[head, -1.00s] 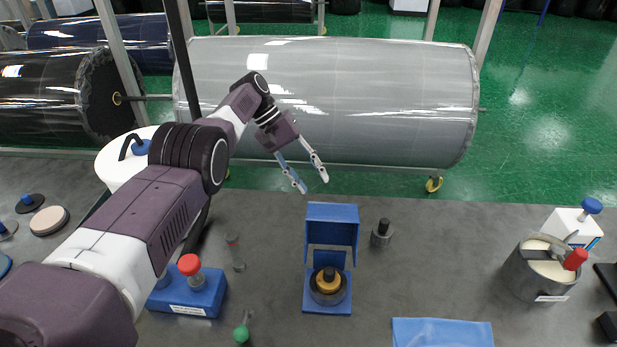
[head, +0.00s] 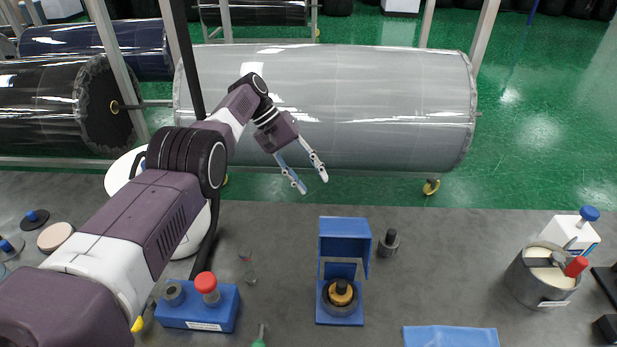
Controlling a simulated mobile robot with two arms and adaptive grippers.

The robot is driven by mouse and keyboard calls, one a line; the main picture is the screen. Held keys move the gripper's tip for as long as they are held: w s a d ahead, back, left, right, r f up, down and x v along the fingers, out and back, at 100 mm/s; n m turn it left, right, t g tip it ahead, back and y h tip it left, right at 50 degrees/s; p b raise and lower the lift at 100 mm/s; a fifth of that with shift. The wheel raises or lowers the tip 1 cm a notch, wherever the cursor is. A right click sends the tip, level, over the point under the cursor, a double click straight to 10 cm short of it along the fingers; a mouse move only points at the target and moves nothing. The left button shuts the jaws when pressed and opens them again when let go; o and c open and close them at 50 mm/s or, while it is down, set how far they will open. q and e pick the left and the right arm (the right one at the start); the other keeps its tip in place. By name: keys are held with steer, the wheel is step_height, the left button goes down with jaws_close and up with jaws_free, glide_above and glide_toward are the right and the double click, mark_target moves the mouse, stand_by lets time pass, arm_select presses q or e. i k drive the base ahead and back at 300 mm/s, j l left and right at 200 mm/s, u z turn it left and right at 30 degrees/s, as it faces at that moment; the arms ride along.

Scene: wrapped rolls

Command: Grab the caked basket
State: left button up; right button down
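No thing in the head view is plainly a caked basket. A grey round container (head: 529,286) at the right of the table holds a pale, cream-coloured mass. A red-tipped tool (head: 576,266) lies across its rim. My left gripper (head: 313,185) is open and empty, its two fingers apart and pointing down and to the right. It shows above the table's far edge, in front of the big grey roll, well left of the container and apart from it. My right gripper is not in view.
A blue stand (head: 344,238) with a ringed dark part, a small grey weight (head: 388,243) and a blue block (head: 214,307) with a red knob stand on the table. A blue sheet (head: 450,337) lies at the front. A wrapped grey roll (head: 390,105) is behind. Bare table lies left of the container.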

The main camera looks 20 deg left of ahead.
mark_target(341, 292)
steer(key=k, duration=1.5)
